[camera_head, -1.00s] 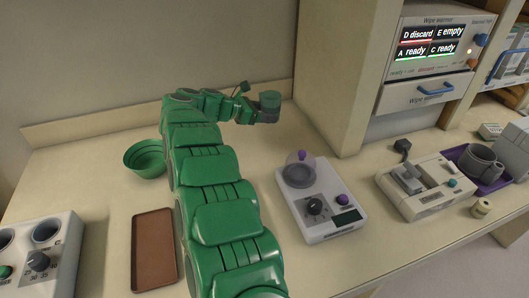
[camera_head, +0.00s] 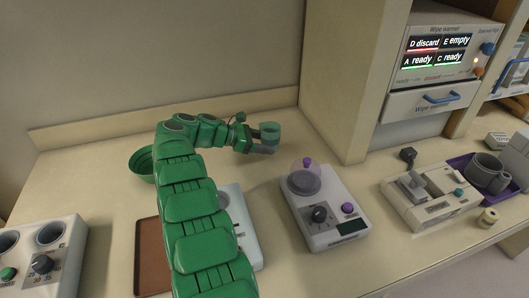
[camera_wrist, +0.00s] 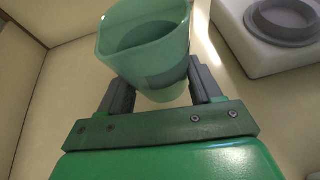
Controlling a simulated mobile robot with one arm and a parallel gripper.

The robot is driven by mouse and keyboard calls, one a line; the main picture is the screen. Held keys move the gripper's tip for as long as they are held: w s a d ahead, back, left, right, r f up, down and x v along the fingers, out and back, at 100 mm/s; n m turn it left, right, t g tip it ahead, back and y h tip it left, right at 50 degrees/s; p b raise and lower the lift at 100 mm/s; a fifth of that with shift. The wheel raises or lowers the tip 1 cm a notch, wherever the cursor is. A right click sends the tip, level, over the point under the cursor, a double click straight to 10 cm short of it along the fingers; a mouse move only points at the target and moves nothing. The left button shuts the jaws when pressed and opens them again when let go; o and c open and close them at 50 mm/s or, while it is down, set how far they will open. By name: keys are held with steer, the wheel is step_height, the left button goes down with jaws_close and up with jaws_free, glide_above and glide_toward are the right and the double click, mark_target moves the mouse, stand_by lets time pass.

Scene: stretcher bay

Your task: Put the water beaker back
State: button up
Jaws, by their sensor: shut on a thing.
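The beaker is a pale green, see-through cup. It shows at my gripper's tip in the head view (camera_head: 270,131) and large in the wrist view (camera_wrist: 150,45). My gripper (camera_head: 264,146) is shut on it, with one dark finger on each side low on its wall in the wrist view (camera_wrist: 164,86). The beaker looks roughly upright and held above the bench at the back. The wrist view shows a darker band inside, but I cannot tell whether it is water.
A white device with a clear dome (camera_head: 305,178) stands right of my gripper. A green bowl (camera_head: 142,163), a brown tray (camera_head: 147,255) and another white device (camera_head: 247,232) lie partly behind my arm. A wipe warmer (camera_head: 437,65) stands at right. Bare bench surrounds the beaker.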

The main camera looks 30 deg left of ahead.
mark_target(264, 159)
steer(key=shift+f, duration=2)
steer(key=shift+f, duration=0.15)
steer(key=o, duration=1.2)
steer(key=shift+c, duration=0.2)
steer(key=v, duration=1.2)
